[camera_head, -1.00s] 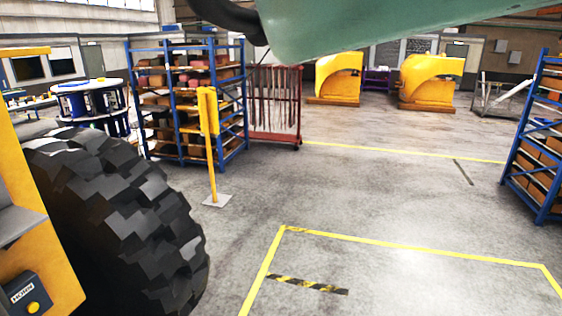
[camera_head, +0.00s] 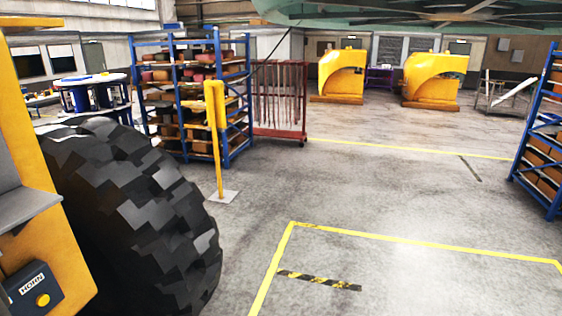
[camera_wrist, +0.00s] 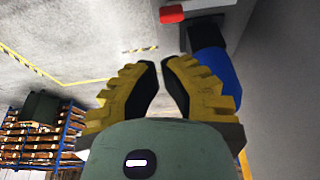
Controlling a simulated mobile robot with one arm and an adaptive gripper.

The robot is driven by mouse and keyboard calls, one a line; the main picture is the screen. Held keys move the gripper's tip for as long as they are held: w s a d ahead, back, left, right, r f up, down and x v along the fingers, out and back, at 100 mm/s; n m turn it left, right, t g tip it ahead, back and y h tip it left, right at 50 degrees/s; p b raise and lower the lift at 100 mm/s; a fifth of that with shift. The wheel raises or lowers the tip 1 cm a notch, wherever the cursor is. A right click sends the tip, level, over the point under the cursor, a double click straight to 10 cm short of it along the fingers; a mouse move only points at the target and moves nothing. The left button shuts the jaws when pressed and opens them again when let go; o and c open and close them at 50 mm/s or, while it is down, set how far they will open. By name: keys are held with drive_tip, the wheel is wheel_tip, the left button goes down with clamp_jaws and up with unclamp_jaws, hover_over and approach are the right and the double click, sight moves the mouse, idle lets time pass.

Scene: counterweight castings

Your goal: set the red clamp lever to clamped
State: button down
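In the wrist view, a small red block (camera_wrist: 172,14), which looks like the grip of the red clamp lever, shows at the top just right of the middle. It sits beside a grey surface. Whether it is set to clamped cannot be told. My gripper (camera_wrist: 160,63) has two yellow ridged fingers with dark inner pads. The fingertips are apart by a narrow gap with nothing between them. The red block lies beyond the fingertips, apart from them. In the head view, neither the lever nor my gripper shows.
A blue cylinder (camera_wrist: 215,72) with a black part is close to the right finger. A grey wall fills the wrist view's right side. In the head view, a big black tyre (camera_head: 130,215) and yellow machine stand at left, with a yellow post (camera_head: 217,140) behind.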

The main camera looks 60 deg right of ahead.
drive_tip(key=b+x, duration=0.3)
drive_tip(key=x, duration=0.2)
drive_tip(key=shift+a, duration=0.15)
drive_tip(key=shift+p, duration=0.85)
drive_tip(key=shift+w+f+p, duration=0.15)
drive_tip(key=shift+f+p, duration=0.15)
drive_tip(key=shift+p, duration=0.4)
drive_tip(key=d+f+p, duration=0.1)
drive_tip(key=p, duration=0.1)
drive_tip(key=shift+d+f+p, duration=0.1)
drive_tip(key=shift+f+p, duration=0.2)
drive_tip(key=shift+p, duration=0.1)
drive_tip(key=shift+p+x, duration=0.6)
drive_tip(key=shift+x, duration=0.45)
drive_tip(key=shift+f, duration=0.1)
